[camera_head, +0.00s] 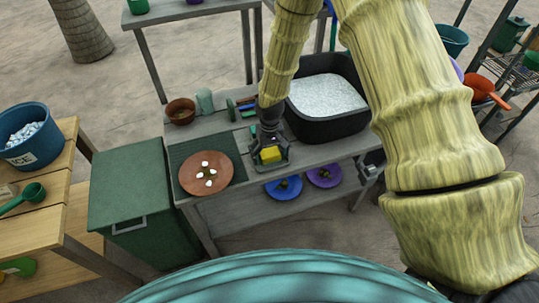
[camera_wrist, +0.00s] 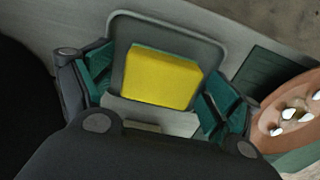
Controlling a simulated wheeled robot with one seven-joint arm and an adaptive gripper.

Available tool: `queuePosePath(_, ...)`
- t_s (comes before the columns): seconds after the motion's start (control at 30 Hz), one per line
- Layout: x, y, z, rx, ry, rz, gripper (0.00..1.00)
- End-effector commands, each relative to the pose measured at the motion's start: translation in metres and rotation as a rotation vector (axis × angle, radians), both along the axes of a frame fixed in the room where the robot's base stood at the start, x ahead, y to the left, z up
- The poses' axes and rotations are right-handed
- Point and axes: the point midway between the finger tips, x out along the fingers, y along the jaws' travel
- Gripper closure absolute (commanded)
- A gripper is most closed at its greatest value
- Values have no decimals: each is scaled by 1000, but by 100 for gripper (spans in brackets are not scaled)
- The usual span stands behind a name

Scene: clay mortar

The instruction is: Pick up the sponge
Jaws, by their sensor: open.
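The yellow sponge (camera_head: 270,154) sits in a small grey tray (camera_head: 284,162) on the table, below my gripper (camera_head: 267,147). In the wrist view the sponge (camera_wrist: 162,76) is a yellow block with a thin green edge along its top, lying inside the tray's raised rim (camera_wrist: 170,20). My gripper (camera_wrist: 158,88) is open, with one green-padded finger on each side of the sponge. Gaps show between the fingers and the sponge in the wrist view. How high the fingertips are above the tray is hard to tell.
A terracotta plate (camera_head: 192,178) with white pieces lies on a dark mat left of the tray. A black tub (camera_head: 322,130) of white grains stands behind right. A brown bowl (camera_head: 181,111) and a pale cup (camera_head: 205,101) stand behind. Blue and purple plates sit on the shelf below.

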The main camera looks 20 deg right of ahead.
Motion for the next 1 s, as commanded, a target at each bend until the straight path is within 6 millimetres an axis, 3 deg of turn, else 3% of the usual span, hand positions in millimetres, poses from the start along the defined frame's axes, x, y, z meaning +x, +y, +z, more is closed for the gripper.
queuePosePath(0.03,0,0,0,0,0,0,11)
queuePosePath(0.27,0,0,0,0,0,0,52)
queuePosePath(0.73,0,0,3,0,0,0,56)
queuePosePath(1.0,1,0,26,0,-3,-1,56)
